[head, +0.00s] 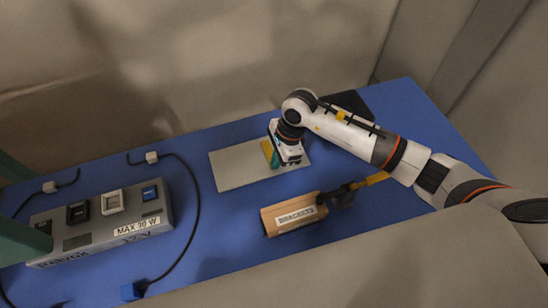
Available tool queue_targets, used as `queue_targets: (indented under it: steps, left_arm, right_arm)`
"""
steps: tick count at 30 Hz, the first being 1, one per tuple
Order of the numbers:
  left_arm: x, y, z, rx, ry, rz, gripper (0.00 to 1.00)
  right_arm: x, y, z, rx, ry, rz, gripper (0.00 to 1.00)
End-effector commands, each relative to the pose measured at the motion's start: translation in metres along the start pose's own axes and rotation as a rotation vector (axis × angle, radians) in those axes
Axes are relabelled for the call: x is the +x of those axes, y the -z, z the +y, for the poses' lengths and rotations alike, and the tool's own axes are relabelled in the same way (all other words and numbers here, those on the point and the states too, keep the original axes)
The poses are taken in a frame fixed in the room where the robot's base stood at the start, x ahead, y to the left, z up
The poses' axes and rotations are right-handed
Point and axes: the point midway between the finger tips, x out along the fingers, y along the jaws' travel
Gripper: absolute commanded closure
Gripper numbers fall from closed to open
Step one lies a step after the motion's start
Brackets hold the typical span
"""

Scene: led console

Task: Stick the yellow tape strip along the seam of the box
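The box (285,222) is a wooden block shape with a white label reading "BRACKETS", lying on the blue table at lower centre. A yellow strip (266,148) shows on a pale sheet (232,172), beside my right gripper (276,160). My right gripper points down over the right part of this sheet, behind the box. A teal piece shows at its tip. The gripper's body hides most of its fingers, so I cannot tell whether it is open or whether it touches the strip. The box's seam is not clear at this size. My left gripper is not in view.
A dark clamp-like tool (341,196) with a yellow bar touches the box's right end. A grey console (95,243) with several switches and black cables stands at left. A black item (352,104) lies behind my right arm. The blue table is clear between console and box.

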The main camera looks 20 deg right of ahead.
Motion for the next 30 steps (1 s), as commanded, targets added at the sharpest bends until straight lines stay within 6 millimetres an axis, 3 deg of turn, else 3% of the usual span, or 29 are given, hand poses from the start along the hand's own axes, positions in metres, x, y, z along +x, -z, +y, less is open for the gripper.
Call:
queue_targets:
  steps: [15, 30]
  left_arm:
    - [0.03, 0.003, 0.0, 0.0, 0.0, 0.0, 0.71]
    - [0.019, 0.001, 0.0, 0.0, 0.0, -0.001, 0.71]
  right_arm:
    - [-0.083, 0.023, 0.001, -0.003, -0.004, 0.0, 1.0]
    - [-0.124, 0.035, 0.0, -0.001, -0.001, -0.001, 1.0]
